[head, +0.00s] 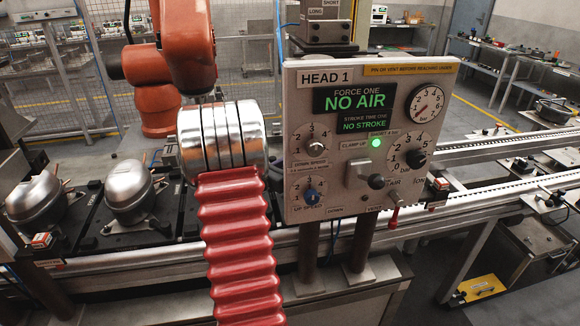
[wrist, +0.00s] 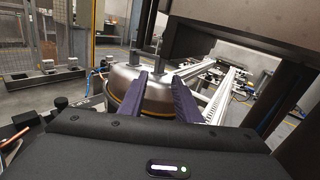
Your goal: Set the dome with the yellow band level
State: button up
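The dome with the yellow band (wrist: 157,96) is a silver metal shell in the middle of the wrist view. The yellow band runs around its lower edge, and metal posts stand at its top. I cannot tell how far the dome tilts. My gripper (wrist: 159,76) is open, with its two purple fingers apart and in front of the dome. I cannot tell whether either finger touches it. The fingers hide parts of its side and band. In the head view I cannot make out this dome or my fingertips; my red sleeve and the panel cover the middle.
The HEAD 1 panel (head: 340,205) stands right of my arm, reading NO AIR, with a lit green lamp. Two silver compressors (head: 130,192) (head: 36,200) sit on black pallets at left. An orange arm (head: 150,65) stands behind. Conveyor rails (head: 480,150) run right. A dark frame overhangs the wrist view's right.

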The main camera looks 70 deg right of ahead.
jog(key=x, duration=0.7)
jog(key=shift+a, duration=0.1)
jog(key=shift+c, duration=0.2)
grip_shut()
jog(key=shift+r, duration=0.65)
dwell(1.1)
jog(key=shift+w+d+m+g, duration=0.3)
jog(key=shift+d+m, duration=0.25)
jog(key=shift+m, duration=0.15)
dwell(0.6)
jog(key=shift+s+a, duration=0.2)
jog(key=shift+a, duration=0.25)
dwell(0.6)
jog(key=shift+f, duration=0.9)
dwell(1.6)
